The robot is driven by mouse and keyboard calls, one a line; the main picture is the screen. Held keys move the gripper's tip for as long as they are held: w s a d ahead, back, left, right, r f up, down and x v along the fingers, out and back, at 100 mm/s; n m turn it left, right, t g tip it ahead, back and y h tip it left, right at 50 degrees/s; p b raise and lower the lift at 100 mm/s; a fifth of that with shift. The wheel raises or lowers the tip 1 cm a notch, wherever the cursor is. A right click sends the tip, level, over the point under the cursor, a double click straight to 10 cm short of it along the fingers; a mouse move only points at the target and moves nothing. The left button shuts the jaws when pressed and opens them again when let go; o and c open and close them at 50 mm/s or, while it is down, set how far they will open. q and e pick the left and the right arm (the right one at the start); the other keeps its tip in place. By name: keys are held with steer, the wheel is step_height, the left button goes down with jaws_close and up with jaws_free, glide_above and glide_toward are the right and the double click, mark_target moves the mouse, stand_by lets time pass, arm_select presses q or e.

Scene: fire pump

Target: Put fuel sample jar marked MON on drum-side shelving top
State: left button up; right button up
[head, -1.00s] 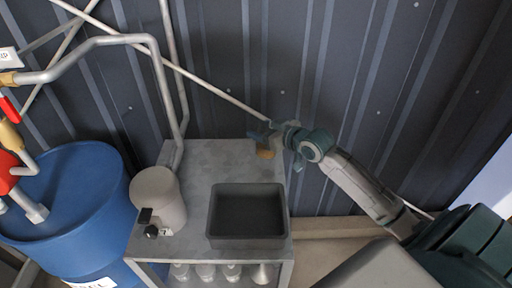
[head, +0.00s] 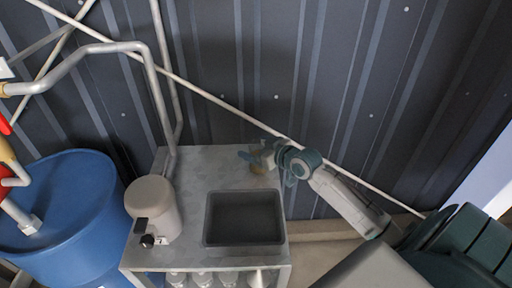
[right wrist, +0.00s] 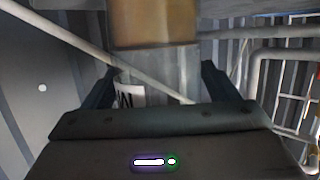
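The drum-side shelving (head: 190,166) is a grey metal unit next to a blue drum. A small jar with an amber part (head: 262,167) is at the back right of its top. In the right wrist view the jar (right wrist: 155,60) is large, amber above and clear below, with a white label showing part of a dark letter, perhaps M. My right gripper (head: 268,166) is around the jar. Its fingers (right wrist: 160,80) look spread on either side, with a narrow gap at the right one. The jar's lower part is hidden by the gripper body. My left gripper is out of view.
A dark grey tray (head: 243,243) and a pale canister (head: 153,206) stand on the shelving top. Several jars (head: 201,279) sit on the level below. The blue drum (head: 68,205) is at left. A corrugated wall and slanting pipe (head: 225,103) are behind.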

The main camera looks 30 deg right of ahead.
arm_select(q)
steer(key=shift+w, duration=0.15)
arm_select(e)
steer(key=shift+r, duration=0.1)
steer(key=shift+s+d, duration=0.15)
steer(key=shift+s, duration=0.2)
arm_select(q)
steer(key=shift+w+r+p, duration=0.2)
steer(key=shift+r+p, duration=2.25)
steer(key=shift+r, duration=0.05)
arm_select(e)
steer(key=v, duration=1.1)
steer(key=shift+r, duration=0.2)
steer(key=shift+s, duration=0.1)
